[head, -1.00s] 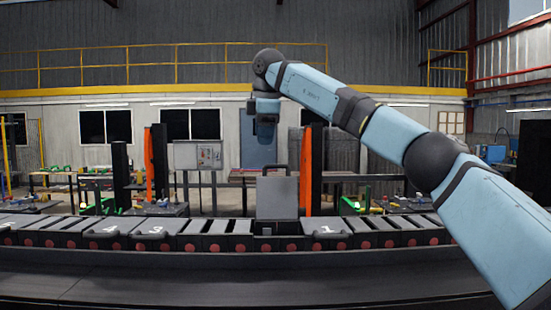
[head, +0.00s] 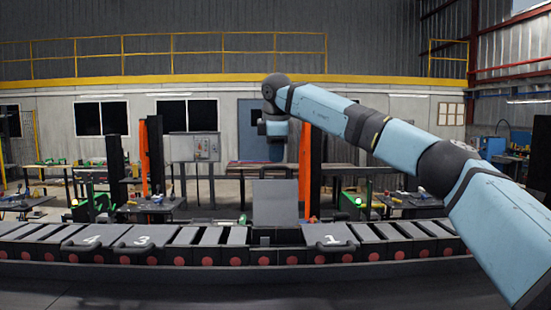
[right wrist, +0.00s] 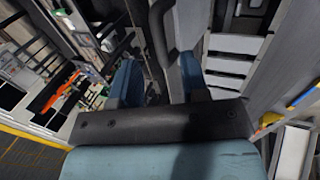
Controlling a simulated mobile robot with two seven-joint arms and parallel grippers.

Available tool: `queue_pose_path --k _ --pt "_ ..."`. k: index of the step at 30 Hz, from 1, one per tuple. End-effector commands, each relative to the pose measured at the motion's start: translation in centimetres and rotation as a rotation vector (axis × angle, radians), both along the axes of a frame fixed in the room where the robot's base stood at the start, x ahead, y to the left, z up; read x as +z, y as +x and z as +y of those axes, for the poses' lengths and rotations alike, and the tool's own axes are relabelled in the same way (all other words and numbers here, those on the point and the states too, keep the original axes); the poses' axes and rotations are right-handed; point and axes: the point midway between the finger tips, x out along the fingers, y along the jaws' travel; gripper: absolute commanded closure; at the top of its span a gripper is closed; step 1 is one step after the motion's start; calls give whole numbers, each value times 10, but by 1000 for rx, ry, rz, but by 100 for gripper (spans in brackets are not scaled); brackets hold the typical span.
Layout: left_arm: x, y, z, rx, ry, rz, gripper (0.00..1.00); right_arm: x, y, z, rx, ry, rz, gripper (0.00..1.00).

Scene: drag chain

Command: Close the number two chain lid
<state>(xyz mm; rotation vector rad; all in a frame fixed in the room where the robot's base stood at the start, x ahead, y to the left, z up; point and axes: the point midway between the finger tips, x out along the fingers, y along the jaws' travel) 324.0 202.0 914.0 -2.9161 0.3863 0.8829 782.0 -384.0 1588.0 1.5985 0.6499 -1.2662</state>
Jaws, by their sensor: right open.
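The number two chain lid (head: 275,204) stands upright and open above the drag chain (head: 180,256) in the head view, between the lids marked 3 and 1. Its number does not show. My right gripper (head: 276,150) hangs pointing down above and behind the raised lid, apart from it in the picture. In the right wrist view its two blue fingers (right wrist: 160,68) are spread, with a dark bar between them; I cannot tell whether this is the lid's handle. My left gripper is not in view.
Closed lids marked 4 (head: 90,240), 3 (head: 143,242) and 1 (head: 331,240) lie along the chain. Black and orange posts (head: 155,165) stand behind it, with worktables (head: 155,206) further back. The dark surface in front of the chain is clear.

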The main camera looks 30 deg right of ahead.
Motion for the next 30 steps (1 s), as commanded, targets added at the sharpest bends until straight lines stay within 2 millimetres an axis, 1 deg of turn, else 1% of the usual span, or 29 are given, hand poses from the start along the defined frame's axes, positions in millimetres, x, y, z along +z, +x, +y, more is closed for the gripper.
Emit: queue_pose_path --k 1,4,9,18,19,20,21,23,24,30 --pt "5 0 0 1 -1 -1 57 -6 2 -2 -1 0 2 59" --pt "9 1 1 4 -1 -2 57 -20 7 -4 0 0 2 59" --pt "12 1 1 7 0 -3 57 -33 11 -5 0 0 0 59" --pt "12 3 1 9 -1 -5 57 -36 12 -6 0 1 0 59" --pt "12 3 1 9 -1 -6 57 -36 12 -6 0 1 0 61" --pt "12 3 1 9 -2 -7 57 -36 12 -6 0 1 0 68" --pt "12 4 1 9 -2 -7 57 -36 12 -6 0 1 0 77" --pt "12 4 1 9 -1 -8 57 -36 12 -6 0 1 0 91" --pt "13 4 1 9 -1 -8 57 -36 12 -6 0 1 0 100" --pt "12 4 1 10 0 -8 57 -36 12 -6 0 0 -2 100"
